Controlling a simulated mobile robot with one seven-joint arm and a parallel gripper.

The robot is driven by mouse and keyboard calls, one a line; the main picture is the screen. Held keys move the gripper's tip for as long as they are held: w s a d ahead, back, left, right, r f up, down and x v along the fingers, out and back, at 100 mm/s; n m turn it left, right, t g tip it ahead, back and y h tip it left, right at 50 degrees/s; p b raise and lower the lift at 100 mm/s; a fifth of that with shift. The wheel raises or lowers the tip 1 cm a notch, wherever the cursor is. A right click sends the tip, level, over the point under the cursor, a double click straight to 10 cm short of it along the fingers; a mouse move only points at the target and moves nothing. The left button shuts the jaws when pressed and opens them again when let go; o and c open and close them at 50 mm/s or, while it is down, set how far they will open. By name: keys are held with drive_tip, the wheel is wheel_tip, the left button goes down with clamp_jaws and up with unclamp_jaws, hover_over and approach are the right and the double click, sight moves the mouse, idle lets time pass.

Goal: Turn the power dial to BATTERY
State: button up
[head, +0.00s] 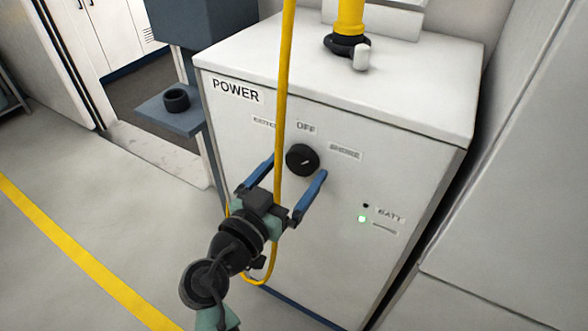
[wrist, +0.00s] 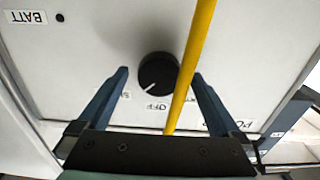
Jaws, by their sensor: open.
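The black round power dial (head: 302,159) is on the front of the white power cabinet (head: 320,225); it also shows in the wrist view (wrist: 158,72). Its pale mark points up and right, toward the small right-hand label (head: 345,152), away from OFF (head: 306,128). My gripper (head: 297,167) is open, with one blue finger on each side of the dial. Whether the fingers touch it cannot be told. Nothing is held.
The yellow cable (head: 284,80) hangs in front of the panel and passes between my fingers. A dark lamp (head: 365,205) sits by the BATT label (head: 390,215), with a lit green lamp (head: 361,218) below. A blue-grey shelf (head: 165,117) stands left of the cabinet.

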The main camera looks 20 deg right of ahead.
drive_tip(key=shift+w+d, duration=0.15)
drive_tip(key=shift+c, duration=0.2)
drive_tip(key=c, duration=1.3)
